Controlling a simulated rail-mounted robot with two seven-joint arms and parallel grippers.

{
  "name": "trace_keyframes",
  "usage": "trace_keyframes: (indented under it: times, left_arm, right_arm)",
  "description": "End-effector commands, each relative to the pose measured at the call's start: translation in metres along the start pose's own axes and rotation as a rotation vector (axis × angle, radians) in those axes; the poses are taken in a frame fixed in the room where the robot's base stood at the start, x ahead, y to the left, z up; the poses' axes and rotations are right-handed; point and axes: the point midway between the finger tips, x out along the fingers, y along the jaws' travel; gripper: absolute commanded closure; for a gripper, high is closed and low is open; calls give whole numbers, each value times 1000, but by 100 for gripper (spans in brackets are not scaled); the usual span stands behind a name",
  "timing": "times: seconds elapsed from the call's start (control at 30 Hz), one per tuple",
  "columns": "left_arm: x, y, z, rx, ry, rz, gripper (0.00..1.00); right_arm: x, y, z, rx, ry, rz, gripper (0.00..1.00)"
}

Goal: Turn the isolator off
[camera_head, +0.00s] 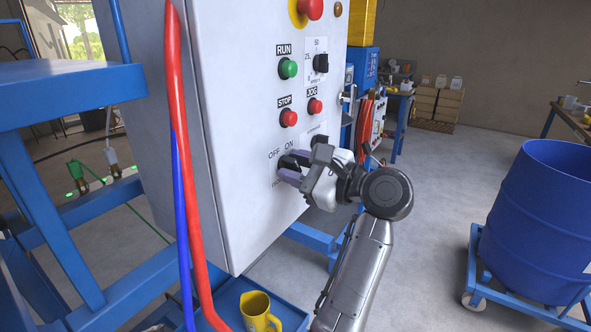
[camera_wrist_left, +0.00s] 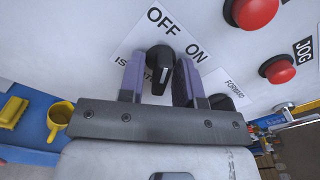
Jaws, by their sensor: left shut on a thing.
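The isolator is a black rotary knob (camera_head: 288,163) low on the front of the grey control cabinet (camera_head: 236,150), on a white plate marked OFF and ON. In the left wrist view the knob (camera_wrist_left: 160,66) sits between the two purple finger pads, with a pale line on its handle. I cannot tell for certain which mark it points to. My left gripper (camera_head: 293,170) is shut on the knob; its fingers also show in the left wrist view (camera_wrist_left: 160,82). The fingers and gripper body hide part of the plate. My right gripper is not in view.
Above the isolator are a green RUN button (camera_head: 287,68), red STOP button (camera_head: 289,118), red JOG button (camera_head: 315,106) and black dial (camera_head: 321,63). Red and blue hoses hang at the cabinet's left. A yellow mug (camera_head: 257,311) stands below. A blue drum (camera_head: 545,220) stands right.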

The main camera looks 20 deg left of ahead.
Motion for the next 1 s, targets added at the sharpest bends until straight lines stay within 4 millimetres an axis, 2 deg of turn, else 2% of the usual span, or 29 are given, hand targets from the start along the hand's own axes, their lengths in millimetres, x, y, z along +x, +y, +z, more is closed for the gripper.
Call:
trace_keyframes:
  times: [0.37, 0.9, 0.93, 1.0]
  left_arm:
    - [0, 0, 0, -137, -1, -1, 92]
    - [0, -1, 0, -157, 0, 0, 92]
    - [0, -1, 0, -157, 0, 0, 66]
    - [0, -1, 0, -157, 0, 0, 62]
  right_arm:
    - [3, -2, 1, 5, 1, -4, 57]
    - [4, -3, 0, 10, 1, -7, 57]
    - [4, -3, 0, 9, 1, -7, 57]
    - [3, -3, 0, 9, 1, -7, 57]
